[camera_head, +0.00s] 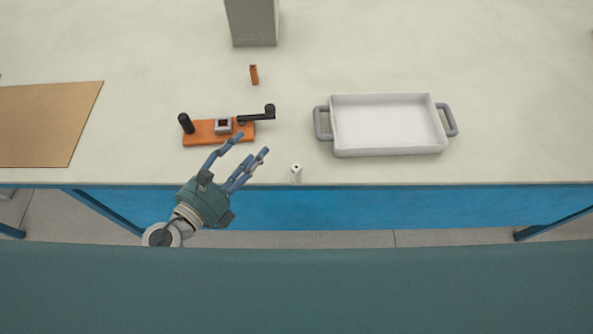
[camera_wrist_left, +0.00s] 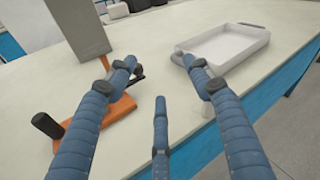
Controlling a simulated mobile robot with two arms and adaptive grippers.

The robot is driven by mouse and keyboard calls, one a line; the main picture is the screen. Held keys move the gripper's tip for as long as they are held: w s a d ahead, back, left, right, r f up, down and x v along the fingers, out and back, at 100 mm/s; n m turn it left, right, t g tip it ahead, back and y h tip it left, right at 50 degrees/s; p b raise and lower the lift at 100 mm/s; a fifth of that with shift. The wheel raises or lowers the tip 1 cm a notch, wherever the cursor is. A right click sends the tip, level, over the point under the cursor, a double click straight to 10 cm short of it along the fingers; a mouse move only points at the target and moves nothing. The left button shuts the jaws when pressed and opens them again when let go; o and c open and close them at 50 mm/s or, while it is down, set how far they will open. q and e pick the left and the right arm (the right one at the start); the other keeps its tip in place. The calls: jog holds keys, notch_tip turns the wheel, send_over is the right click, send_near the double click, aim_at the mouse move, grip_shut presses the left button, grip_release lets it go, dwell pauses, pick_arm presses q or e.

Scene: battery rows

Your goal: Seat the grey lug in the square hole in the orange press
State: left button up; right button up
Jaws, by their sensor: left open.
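The orange press (camera_head: 219,132) lies on the table left of centre, with a black post at its left end and a black crank at its right. A grey square collar (camera_head: 223,126) with a dark hole sits on it. A small pale grey lug (camera_head: 296,173) stands upright near the table's front edge, with a dark spot on top. My left gripper (camera_head: 247,157) is open and empty, between the press and the lug, apart from the lug. In the left wrist view the orange press (camera_wrist_left: 118,110) is partly hidden behind my fingers. My right gripper is not in view.
A white tray (camera_head: 440,147) with grey handles stands to the right. A small orange-brown piece (camera_head: 254,74) stands behind the press. A grey box (camera_head: 253,22) is at the back, and a brown board (camera_head: 45,125) lies at the left. The table between them is clear.

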aim_at(296, 173)
pick_arm(q)
jog(key=s+d+f+m+g+h, duration=0.25)
jog(key=s+f+m+g, duration=0.2)
jog(key=f+m, duration=0.35)
jog(key=shift+y, duration=0.45)
jog(key=shift+s+d+p+x, duration=0.15)
jog(key=shift+p+x, duration=0.2)
jog(key=shift+x, duration=1.35)
jog(key=shift+s+d+p+x, duration=0.15)
jog(key=shift+p+x, duration=0.2)
jog(key=shift+x, duration=1.4)
jog(key=shift+s+d+p+x, duration=0.15)
jog(key=shift+p+x, duration=0.2)
jog(key=shift+x, duration=1.35)
jog(key=shift+r, duration=0.25)
jog(key=c, duration=1.2)
grip_shut()
jog(key=shift+r, duration=0.1)
